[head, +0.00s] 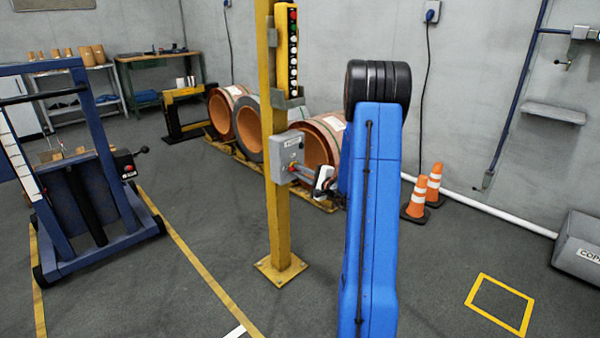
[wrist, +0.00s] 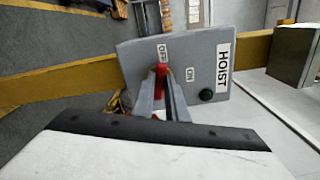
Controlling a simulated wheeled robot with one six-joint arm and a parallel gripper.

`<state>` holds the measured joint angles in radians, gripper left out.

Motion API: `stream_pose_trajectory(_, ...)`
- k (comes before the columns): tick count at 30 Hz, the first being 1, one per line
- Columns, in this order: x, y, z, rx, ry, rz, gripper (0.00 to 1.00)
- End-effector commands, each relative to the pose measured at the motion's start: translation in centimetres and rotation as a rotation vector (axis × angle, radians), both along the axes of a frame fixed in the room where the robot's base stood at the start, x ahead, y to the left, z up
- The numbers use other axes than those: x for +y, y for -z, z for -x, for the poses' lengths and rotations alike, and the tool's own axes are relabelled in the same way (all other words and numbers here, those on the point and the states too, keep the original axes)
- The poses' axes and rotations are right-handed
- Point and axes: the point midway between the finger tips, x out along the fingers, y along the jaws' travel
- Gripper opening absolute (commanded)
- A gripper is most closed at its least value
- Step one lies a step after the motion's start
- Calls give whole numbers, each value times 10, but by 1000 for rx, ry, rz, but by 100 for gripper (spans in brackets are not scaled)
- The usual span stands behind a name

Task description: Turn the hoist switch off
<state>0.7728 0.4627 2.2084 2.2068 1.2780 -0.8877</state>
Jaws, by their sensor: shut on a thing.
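The grey hoist switch box (head: 286,157) is fixed to a yellow post in the head view. In the wrist view the box (wrist: 205,50) fills the upper middle, turned sideways, with a HOIST label, OFF and ON marks and a black round knob. Its red switch handle (wrist: 161,70) sits between my fingertips. The handle's visible end is just below the OFF mark, with the ON mark to its right. My gripper (wrist: 161,84) is shut on the handle, and the fingers hide its lower part. In the head view my gripper (head: 297,171) reaches the box from the right.
The yellow post (head: 277,220) stands on a floor plate. A pendant with several buttons (head: 292,50) hangs above the box. Copper coils (head: 318,145) lie behind, and orange cones (head: 417,198) stand to the right. A blue frame (head: 90,150) is at left. Floor between is clear.

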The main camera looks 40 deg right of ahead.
Motion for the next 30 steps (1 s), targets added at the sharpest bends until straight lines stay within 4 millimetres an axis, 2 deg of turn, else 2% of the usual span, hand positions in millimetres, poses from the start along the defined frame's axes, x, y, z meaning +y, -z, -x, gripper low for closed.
stream_pose_trajectory(12,1,4,1,-24,-1,255,0)
stream_pose_trajectory(30,1,5,1,-31,-2,323,0)
